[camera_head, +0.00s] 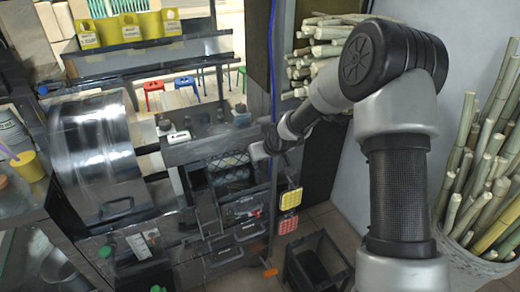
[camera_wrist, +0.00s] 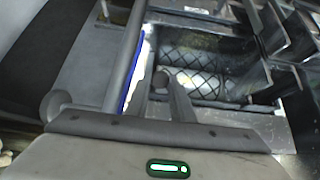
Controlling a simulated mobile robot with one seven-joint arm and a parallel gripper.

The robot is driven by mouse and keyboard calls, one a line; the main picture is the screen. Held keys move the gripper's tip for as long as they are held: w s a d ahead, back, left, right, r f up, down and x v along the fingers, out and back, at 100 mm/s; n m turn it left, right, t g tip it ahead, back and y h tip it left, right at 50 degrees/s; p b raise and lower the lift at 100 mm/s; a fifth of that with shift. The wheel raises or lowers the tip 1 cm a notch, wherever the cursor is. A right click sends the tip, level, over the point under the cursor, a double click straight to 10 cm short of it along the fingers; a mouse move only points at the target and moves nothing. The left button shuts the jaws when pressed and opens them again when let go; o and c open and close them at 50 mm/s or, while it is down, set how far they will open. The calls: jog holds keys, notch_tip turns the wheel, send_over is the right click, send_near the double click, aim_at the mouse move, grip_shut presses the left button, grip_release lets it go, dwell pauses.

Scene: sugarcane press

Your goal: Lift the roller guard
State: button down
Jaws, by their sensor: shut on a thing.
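The press's dark rollers with a crosshatch pattern (camera_head: 232,168) show in the head view, and they also show larger in the wrist view (camera_wrist: 210,82). The roller guard seems to be the grey frame by them, with a long grey bar (camera_wrist: 124,62) in the wrist view; its outline is hard to make out. My gripper (camera_head: 264,150) is at the right end of the roller opening, beside the blue cable. It is shut on what appears to be the guard's edge; the contact itself is mostly hidden in both views.
A large shiny metal drum (camera_head: 95,145) stands left of the rollers. A cane barrel (camera_head: 490,255) is at the right, and more cane (camera_head: 325,40) is stacked behind my arm. A black crate (camera_head: 318,265) is on the floor.

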jog(key=shift+w+a+r+g+h+p, duration=0.15)
jog(key=shift+r+g+h+p, duration=0.3)
jog(key=shift+g+p, duration=0.5)
jog(key=shift+w+r+g+h+p, duration=0.1)
jog(key=shift+r+g+h+p, duration=0.15)
jog(key=shift+r+g+p, duration=0.6)
jog(key=shift+f+p, duration=0.3)
jog(key=c, duration=1.6)
grip_release()
jog(key=shift+o, duration=0.2)
jog(key=v, duration=1.7)
jog(key=shift+r, duration=0.2)
jog(key=shift+s, duration=0.1)
